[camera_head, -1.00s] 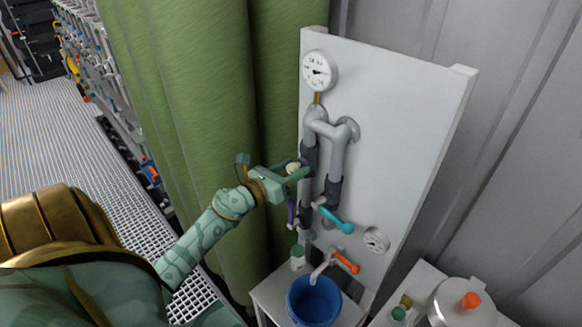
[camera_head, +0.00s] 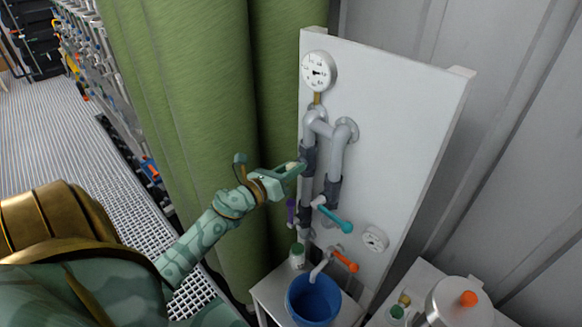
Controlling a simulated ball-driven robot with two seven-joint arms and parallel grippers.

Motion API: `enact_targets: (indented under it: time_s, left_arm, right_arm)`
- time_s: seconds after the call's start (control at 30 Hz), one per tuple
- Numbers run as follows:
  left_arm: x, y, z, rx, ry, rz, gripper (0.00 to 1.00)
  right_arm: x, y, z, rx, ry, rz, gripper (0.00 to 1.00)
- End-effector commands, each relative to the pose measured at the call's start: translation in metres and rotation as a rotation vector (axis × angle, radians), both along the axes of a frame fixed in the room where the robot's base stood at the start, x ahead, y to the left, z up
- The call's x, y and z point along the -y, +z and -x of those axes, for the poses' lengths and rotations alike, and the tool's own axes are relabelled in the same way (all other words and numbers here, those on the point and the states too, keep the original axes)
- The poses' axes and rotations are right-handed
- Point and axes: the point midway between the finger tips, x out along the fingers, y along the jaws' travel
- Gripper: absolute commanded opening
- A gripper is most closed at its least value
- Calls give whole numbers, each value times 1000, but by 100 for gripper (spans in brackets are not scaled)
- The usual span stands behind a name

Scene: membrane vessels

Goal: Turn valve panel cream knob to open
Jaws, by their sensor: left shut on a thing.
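The white valve panel (camera_head: 400,125) stands upright with grey pipes (camera_head: 336,158) on its face. My left gripper (camera_head: 297,168) is at the left pipe, shut on the cream knob (camera_head: 290,166). Only a small pale part of the knob shows between the green fingers, so its turn angle cannot be read. My right gripper is not in view.
A purple handle (camera_head: 291,211), a teal lever (camera_head: 337,220) and an orange lever (camera_head: 345,261) sit close below. A gauge (camera_head: 319,71) tops the panel.

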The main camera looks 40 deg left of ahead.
Motion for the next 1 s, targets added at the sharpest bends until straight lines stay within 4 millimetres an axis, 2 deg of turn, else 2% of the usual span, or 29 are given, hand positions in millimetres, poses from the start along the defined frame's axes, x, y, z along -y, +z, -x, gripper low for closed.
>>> enact_targets:
  time_s: [1.0]
  left_arm:
    - [-1,2,0,-81,2,950,4]
  right_arm:
    - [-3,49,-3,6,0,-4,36]
